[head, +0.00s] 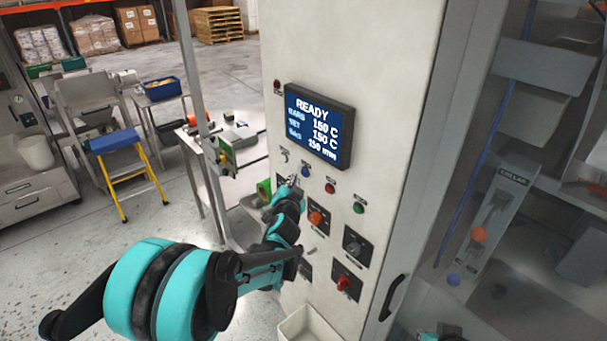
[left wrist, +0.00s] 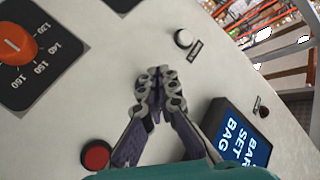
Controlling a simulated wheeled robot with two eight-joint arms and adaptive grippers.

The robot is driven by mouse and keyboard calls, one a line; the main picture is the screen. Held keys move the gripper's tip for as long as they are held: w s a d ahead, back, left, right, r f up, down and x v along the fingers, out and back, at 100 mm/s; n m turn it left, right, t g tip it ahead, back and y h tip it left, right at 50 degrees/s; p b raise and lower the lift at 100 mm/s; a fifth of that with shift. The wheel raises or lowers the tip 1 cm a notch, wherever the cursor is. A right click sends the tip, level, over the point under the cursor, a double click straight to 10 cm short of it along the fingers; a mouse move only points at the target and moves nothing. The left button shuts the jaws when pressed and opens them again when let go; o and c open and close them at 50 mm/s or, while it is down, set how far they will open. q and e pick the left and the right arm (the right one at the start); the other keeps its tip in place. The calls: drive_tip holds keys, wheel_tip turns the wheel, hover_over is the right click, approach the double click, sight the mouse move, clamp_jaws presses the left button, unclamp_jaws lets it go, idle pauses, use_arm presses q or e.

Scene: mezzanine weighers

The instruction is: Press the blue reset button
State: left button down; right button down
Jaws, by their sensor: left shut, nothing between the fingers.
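The blue button (head: 306,171) is on the white control panel (head: 375,60), in the row under the display, between a white button (head: 284,156) and a red button (head: 330,188). My left gripper (head: 293,181) is shut and empty, with its tips close to the panel just below and left of the blue button in the head view. Whether they touch cannot be told. In the left wrist view the shut fingers (left wrist: 158,72) lie between the white button (left wrist: 183,38) and the red button (left wrist: 96,155). The blue button does not show there, seemingly hidden by the fingers.
The display (head: 320,126) reads READY. A green button (head: 358,207), an orange knob (head: 318,217), a black knob (head: 355,244) and a red switch (head: 345,284) are on the same panel. A metal table (head: 240,155) stands left of it.

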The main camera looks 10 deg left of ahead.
use_arm(q)
drive_tip(key=s+a, duration=0.2)
drive_tip(key=s, duration=0.1)
drive_tip(key=shift+s+a, duration=0.3)
drive_tip(key=shift+a, duration=0.05)
idle(0.4)
drive_tip(key=s+d+f+n+g+b, duration=0.1)
drive_tip(key=s+f+n+g+b, duration=0.1)
drive_tip(key=s+f+b, duration=0.4)
drive_tip(key=s+d+f+n+g+h+b, duration=0.1)
drive_tip(key=s+f+n+g+b, duration=0.1)
drive_tip(key=s+f+g+b, duration=0.2)
drive_tip(key=s+d+f+n+g+h+b, duration=0.1)
drive_tip(key=s+f+n+g+b, duration=0.1)
drive_tip(key=s+f+b, duration=0.8)
drive_tip(key=s+f, duration=0.3)
drive_tip(key=s, duration=0.4)
drive_tip(key=s+f+g, duration=0.1)
drive_tip(key=s+f, duration=0.2)
drive_tip(key=s, duration=0.4)
drive_tip(key=shift+s+d+f, duration=0.3)
drive_tip(key=shift+s+f, duration=0.05)
